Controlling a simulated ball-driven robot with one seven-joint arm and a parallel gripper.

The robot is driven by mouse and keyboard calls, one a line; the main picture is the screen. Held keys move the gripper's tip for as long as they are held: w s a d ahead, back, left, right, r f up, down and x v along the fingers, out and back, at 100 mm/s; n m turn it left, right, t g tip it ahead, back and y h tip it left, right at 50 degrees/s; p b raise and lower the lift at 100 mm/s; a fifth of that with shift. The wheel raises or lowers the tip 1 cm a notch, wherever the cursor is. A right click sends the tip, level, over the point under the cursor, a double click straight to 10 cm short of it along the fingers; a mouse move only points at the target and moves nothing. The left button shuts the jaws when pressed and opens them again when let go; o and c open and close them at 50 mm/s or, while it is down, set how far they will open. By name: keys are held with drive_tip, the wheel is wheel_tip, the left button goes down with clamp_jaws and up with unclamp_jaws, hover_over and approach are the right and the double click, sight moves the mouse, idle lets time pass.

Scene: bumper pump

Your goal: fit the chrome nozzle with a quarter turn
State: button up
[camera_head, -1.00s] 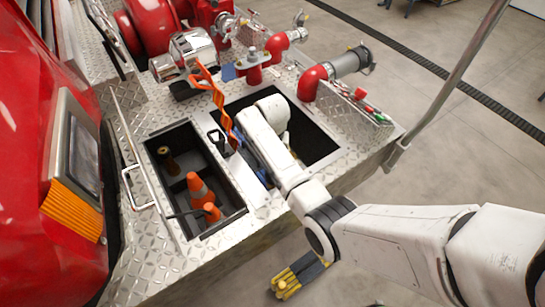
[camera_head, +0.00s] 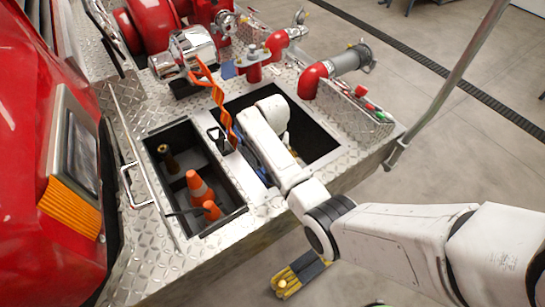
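My white arm reaches from the lower right over the bumper deck and bends down into the dark open well (camera_head: 322,143). My gripper is hidden behind my own arm inside the well, so I cannot see its fingers or whether it holds anything. A large polished chrome fitting (camera_head: 192,50) lies on the deck at the upper left; I cannot tell whether it is the nozzle. A grey pipe end (camera_head: 350,60) on a red elbow (camera_head: 314,80) points right, behind the well.
The left bin (camera_head: 187,140) holds an orange cone (camera_head: 198,186) and a small brass piece (camera_head: 168,158). An orange strap (camera_head: 215,95) stands between bin and well. A metal pole (camera_head: 440,100) rises at the right corner. A yellow-black block (camera_head: 300,272) is below the bumper.

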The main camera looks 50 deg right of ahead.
drive_tip(key=shift+f, duration=0.55)
idle(0.7)
drive_tip(key=shift+r+m, duration=0.1)
drive_tip(key=shift+m, duration=1.1)
drive_tip(key=shift+m+p, duration=0.4)
drive_tip(key=shift+m, duration=1)
drive_tip(key=m, duration=0.3)
drive_tip(key=shift+p, duration=0.3)
drive_tip(key=shift+m, duration=1.1)
